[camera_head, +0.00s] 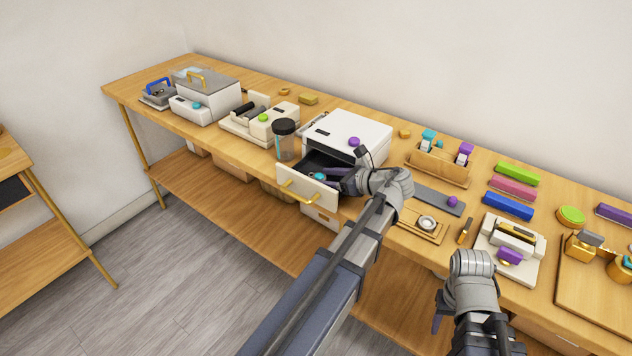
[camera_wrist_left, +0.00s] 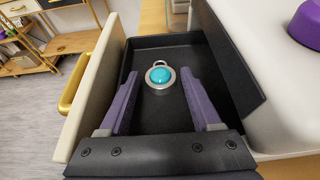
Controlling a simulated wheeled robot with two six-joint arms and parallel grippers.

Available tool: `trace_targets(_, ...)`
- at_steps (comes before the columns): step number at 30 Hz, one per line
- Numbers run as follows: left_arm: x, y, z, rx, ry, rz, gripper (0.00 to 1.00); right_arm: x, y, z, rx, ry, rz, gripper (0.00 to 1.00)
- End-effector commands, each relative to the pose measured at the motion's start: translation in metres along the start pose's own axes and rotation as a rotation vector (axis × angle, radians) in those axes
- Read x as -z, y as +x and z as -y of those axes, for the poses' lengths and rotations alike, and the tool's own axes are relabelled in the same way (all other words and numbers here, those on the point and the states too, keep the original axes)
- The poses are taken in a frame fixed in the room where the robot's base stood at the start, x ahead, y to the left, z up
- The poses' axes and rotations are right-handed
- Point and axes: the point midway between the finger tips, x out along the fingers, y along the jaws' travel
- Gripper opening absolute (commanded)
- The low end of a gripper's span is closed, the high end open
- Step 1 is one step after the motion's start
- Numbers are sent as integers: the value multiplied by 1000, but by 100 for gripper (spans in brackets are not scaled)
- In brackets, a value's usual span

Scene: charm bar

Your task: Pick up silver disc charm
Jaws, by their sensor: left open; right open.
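The silver disc charm (camera_wrist_left: 160,87) has a turquoise dome in its middle and a small ring at its far edge. It lies on the black floor of the open drawer (camera_wrist_left: 152,115). In the head view the charm's turquoise top (camera_head: 318,177) shows just beyond my left gripper (camera_head: 333,173). The left gripper is open inside the drawer, its two purple fingers pointing at the charm, one to each side in the wrist view. I cannot tell the height gap. My right gripper (camera_head: 439,322) is low in front of the bench, mostly hidden by its own wrist.
The drawer's cream front with its gold handle (camera_wrist_left: 79,88) is pulled out of the white box (camera_head: 350,135). A dark-lidded jar (camera_head: 285,140) stands left of the drawer. A wooden tray (camera_head: 415,222) and a white press (camera_head: 510,245) sit to the right.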

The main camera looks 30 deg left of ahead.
Motion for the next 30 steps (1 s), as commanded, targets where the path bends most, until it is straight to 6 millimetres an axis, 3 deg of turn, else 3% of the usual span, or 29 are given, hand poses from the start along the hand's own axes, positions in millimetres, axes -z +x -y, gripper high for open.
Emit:
trace_targets(6,-1,1,0,0,0,0,64,0,0,0,0,0,0,50)
trace_targets(23,0,1,0,0,0,0,1,0,0,0,0,0,0,50)
trace_targets(30,0,1,0,0,0,0,0,0,0,0,0,0,0,50)
